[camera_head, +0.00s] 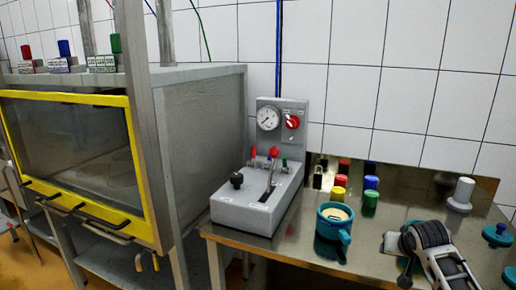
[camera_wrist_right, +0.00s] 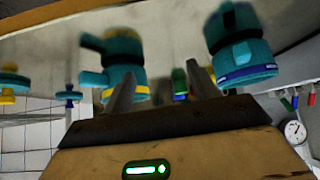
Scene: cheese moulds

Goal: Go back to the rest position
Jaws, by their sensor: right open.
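My right gripper (camera_wrist_right: 163,75) is open, with its two grey fingers apart and nothing held between them. In the head view my right arm (camera_head: 428,240) reaches in from the lower right over the metal table. A teal mould (camera_head: 333,222) with a side handle and pale contents stands on the table, left of that arm and apart from it. The right wrist view is upside down. It shows a teal mould with a yellow band (camera_wrist_right: 122,62) and another with a blue band (camera_wrist_right: 240,50), both beyond the fingers. My left gripper is out of view.
A grey control box (camera_head: 255,205) with a gauge and levers stands at the table's left. Several coloured pieces (camera_head: 370,190) and a grey stepped part (camera_head: 461,195) stand toward the wall. A yellow-framed cabinet (camera_head: 75,160) is on the left. A teal part (camera_head: 496,235) lies at far right.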

